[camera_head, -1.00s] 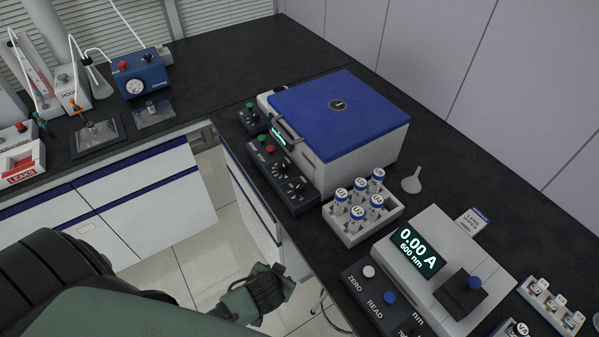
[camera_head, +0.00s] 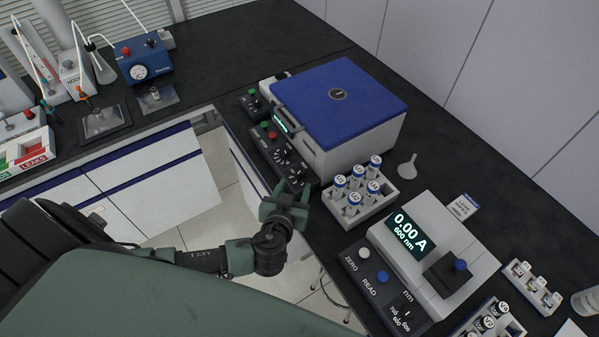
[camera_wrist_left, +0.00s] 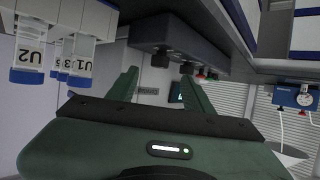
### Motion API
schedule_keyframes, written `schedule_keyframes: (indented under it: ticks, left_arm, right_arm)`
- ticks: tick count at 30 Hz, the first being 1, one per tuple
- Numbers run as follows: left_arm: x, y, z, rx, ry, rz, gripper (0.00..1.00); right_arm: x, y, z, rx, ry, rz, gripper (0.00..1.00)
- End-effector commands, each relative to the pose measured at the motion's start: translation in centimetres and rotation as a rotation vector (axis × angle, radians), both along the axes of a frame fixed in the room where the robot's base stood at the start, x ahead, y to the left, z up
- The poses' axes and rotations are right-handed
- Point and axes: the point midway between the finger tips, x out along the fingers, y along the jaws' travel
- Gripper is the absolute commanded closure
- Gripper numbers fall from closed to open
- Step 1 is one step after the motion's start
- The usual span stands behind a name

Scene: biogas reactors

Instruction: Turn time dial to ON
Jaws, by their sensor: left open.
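A centrifuge with a blue lid (camera_head: 342,95) stands on the black counter. Its dark front panel (camera_head: 266,160) carries a green button, a red button (camera_head: 272,135) and black dials (camera_head: 282,154). The dial labels are too small to read, so I cannot tell which is the time dial. My left gripper (camera_head: 287,200) is open and empty, just in front of the panel's near end and apart from the dials. In the left wrist view, which is upside down, the panel's black knobs (camera_wrist_left: 161,56) show beyond my green fingers (camera_wrist_left: 160,84).
A white rack of blue-capped tubes (camera_head: 345,217) stands right beside the panel, close to my left gripper. A photometer (camera_head: 440,245) is nearer on the right. A small black control box (camera_head: 251,104) sits left of the centrifuge. The floor gap before the counter is free.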

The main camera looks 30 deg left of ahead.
Motion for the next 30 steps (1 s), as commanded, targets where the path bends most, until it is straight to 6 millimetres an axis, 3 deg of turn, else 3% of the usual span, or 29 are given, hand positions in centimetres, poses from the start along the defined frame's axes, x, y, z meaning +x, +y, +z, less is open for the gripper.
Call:
schedule_keyframes:
  ticks: [15,26,27,30]
  left_arm:
    - [6.2,1.6,-2.5,0.000,-0.003,0.000,0.49]
    - [6.8,1.8,-2.9,-0.003,-0.002,0.000,0.49]
    - [6.8,1.8,-2.9,-0.003,-0.002,0.000,0.52]
    - [6.8,1.8,-2.9,-0.003,-0.002,0.000,0.80]
  right_arm:
    - [0.0,0.4,2.2,0.004,0.000,-0.002,0.64]
    - [0.0,0.4,2.2,0.004,0.001,-0.002,0.64]
    - [0.0,0.4,2.2,0.004,0.001,-0.002,0.64]
    - [0.0,0.4,2.2,0.004,0.001,-0.002,0.64]
